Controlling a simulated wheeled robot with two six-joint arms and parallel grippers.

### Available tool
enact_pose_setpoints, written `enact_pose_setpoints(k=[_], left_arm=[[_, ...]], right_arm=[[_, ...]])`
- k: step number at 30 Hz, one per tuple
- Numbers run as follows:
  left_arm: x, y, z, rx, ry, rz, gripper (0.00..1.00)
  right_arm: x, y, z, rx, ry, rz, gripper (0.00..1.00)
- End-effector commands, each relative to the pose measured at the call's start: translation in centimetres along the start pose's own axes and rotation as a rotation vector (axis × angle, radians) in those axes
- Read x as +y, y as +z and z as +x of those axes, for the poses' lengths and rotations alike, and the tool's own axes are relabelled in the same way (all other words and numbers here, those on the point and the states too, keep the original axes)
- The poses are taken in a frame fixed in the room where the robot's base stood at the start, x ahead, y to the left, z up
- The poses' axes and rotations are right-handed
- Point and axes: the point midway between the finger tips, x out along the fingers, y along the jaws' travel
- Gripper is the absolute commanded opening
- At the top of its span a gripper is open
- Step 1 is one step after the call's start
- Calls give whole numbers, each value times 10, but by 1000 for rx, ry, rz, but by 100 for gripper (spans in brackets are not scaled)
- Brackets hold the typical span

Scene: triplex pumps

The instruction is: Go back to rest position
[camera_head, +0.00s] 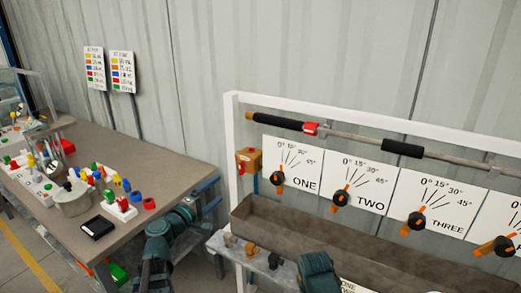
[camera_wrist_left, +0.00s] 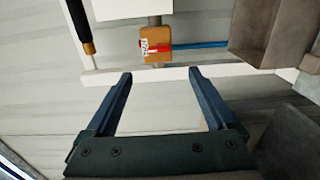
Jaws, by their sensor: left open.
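My left gripper (camera_head: 212,195) is beside the right end of the brown table, left of the white frame's post. The left wrist view shows its two blue fingers (camera_wrist_left: 161,76) wide apart with nothing between them. An orange box with a red part (camera_head: 248,160) is on the frame's left post, up and to the right of the gripper. It also shows in the left wrist view (camera_wrist_left: 156,48), beyond the fingertips and apart from them. A dark green part of my right arm shows at the bottom of the head view; its gripper is out of view.
The brown table (camera_head: 130,150) holds several coloured pieces, a metal pot (camera_head: 72,198) and a black tray (camera_head: 97,227). The white frame (camera_head: 232,130) carries dial panels (camera_head: 292,166) and a rod with black grips above a brown trough (camera_head: 290,238). A corrugated wall stands behind.

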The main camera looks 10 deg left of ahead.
Motion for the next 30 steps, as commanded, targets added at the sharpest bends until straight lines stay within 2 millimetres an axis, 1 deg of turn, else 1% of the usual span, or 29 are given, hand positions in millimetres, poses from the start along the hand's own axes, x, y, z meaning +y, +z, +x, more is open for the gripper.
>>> enact_pose_setpoints(k=[2,4,5,6,8,9,11,12,14,15,17,18,19,21,24,27,30], left_arm=[[-3,19,6,-46,-30,31,90],[-11,48,13,-122,-85,86,90],[-16,65,16,-165,-117,119,90],[-25,90,19,-233,-167,169,90],[-42,131,21,-348,-253,256,90],[-54,158,18,-429,-317,320,90],[-74,197,9,-553,-419,420,90],[-88,219,0,-635,-491,488,90],[-107,247,-17,-749,-600,592,90],[-118,262,-30,-822,-674,662,90],[-132,277,-51,-919,-785,765,90],[-139,284,-65,-973,-858,832,90],[-143,287,-75,-1010,-911,880,90],[-149,291,-96,-1080,-1027,982,90],[-150,290,-119,-1140,-1165,1101,90],[-148,286,-134,-1169,-1263,1183,90],[-146,283,-141,-1178,-1317,1227,90]], right_arm=[[0,0,-4,0,0,0,0],[1,0,-9,0,0,0,0],[1,1,-11,0,0,0,0],[2,1,-15,0,0,0,0],[2,1,-22,0,0,0,0],[2,2,-26,0,0,0,0],[3,2,-33,0,0,0,0],[4,2,-37,0,0,0,0],[4,2,-43,0,0,0,0],[4,3,-48,0,0,0,0],[5,3,-53,0,0,0,0],[6,3,-57,0,0,0,0],[6,4,-60,0,0,0,0],[6,4,-65,0,0,0,0],[7,4,-70,0,0,0,0],[7,4,-74,0,0,0,0],[7,4,-75,0,0,0,0]])
